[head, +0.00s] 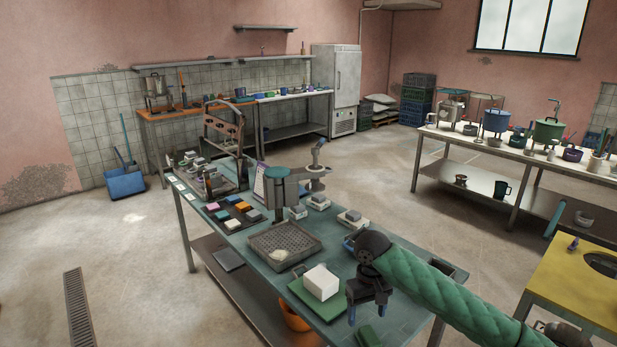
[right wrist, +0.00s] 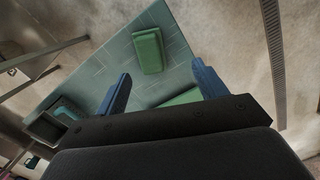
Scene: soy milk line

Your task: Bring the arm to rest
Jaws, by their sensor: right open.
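My right arm, in a green quilted sleeve, reaches in from the lower right in the head view. Its gripper (head: 368,312) hangs over the near end of the table (head: 335,333), pointing down, with nothing between its fingers. In the right wrist view the two blue fingers of the gripper (right wrist: 160,92) stand wide apart. My left gripper does not show in either view.
A white block (head: 320,282) sits on a green board (head: 303,294) left of the gripper. An orange bucket (head: 294,317) is below the table edge. Open floor lies right of the table, before a yellow-topped table (head: 565,290).

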